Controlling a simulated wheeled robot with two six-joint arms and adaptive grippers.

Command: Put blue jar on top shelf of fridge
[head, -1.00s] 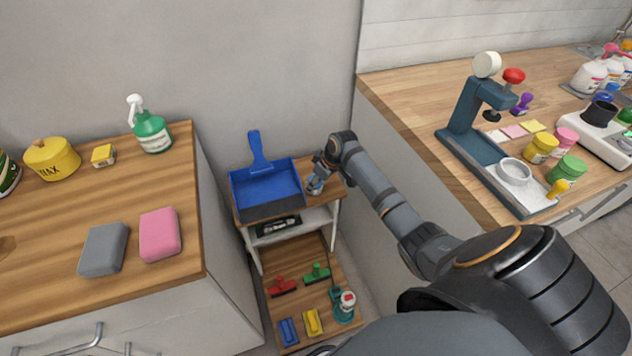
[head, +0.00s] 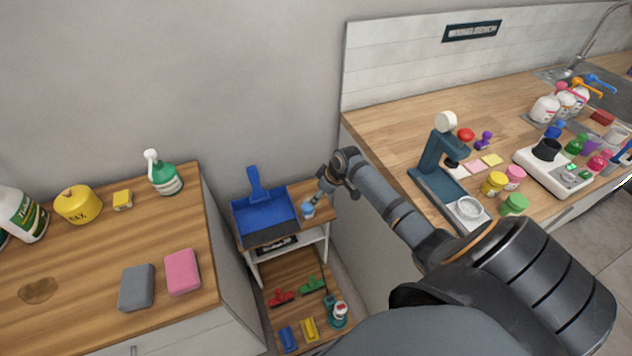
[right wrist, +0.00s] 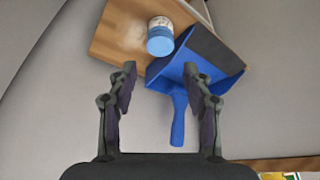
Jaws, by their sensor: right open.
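A small jar with a blue lid and a pale label (head: 307,211) stands on the top of the small white-legged stand, beside the blue dustpan. It also shows in the right wrist view (right wrist: 160,37), beyond the fingertips and roughly centred between them. My right gripper (right wrist: 160,80) is open and empty, apart from the jar. In the head view the right gripper (head: 318,194) is just above and to the right of the jar, partly hidden by its own wrist. My left gripper is not in view. No fridge is in view.
The blue dustpan (head: 263,215) lies beside the jar, its handle pointing to the wall. The stand's wooden top (head: 318,188) is narrow. The left counter (head: 85,265) and mixing bench (head: 395,115) flank the stand. Coloured brushes lie on its lower shelf (head: 275,270).

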